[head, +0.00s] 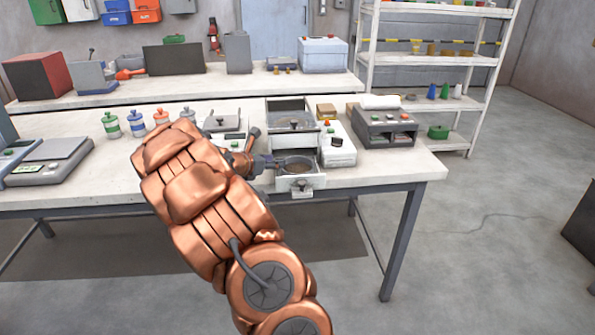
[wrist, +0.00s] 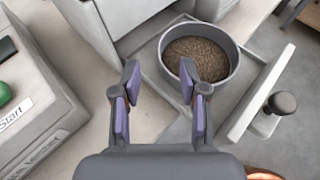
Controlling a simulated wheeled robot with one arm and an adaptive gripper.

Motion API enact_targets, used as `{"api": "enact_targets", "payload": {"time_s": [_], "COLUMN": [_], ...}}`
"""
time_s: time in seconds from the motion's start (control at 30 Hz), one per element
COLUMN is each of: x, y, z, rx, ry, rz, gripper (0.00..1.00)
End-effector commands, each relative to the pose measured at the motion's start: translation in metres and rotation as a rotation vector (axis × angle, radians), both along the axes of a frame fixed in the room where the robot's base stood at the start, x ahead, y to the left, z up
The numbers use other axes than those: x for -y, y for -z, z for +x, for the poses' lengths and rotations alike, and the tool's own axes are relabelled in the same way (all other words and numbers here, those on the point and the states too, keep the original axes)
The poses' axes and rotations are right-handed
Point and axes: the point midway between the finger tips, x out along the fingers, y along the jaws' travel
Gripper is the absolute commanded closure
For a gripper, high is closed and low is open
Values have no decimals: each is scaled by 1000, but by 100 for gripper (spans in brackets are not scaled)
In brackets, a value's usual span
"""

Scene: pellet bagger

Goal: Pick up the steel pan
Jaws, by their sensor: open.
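The steel pan (wrist: 226,71) is a round grey dish holding brown granular material. It sits in an open drawer (wrist: 253,100) of the machine, and it also shows in the head view (head: 298,174). My gripper (wrist: 160,78) is open and empty, with purple-padded fingers. In the wrist view the right finger overlaps the pan's near-left rim, and the left finger is over the bare drawer floor left of the pan. I cannot tell whether the finger touches the rim. In the head view my gripper (head: 272,162) is at the drawer's left side.
The drawer front carries a dark knob (wrist: 282,104). A box with a green button and a "Start" label (wrist: 40,110) stands at the left in the wrist view. On the table (head: 395,172), a grey device (head: 385,128) stands right of the machine, and several bottles (head: 137,123) stand left.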

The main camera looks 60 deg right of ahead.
Motion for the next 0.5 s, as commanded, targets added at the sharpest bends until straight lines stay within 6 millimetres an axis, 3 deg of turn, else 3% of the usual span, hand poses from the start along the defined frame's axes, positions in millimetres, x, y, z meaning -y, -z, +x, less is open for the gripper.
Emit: {"api": "enact_targets", "payload": {"time_s": [0.27,0.5], "x": [19,47], "y": [7,20], "z": [-4,-9], "rx": [2,2], "ry": [4,6], "rz": [0,2], "gripper": [57,57]}}
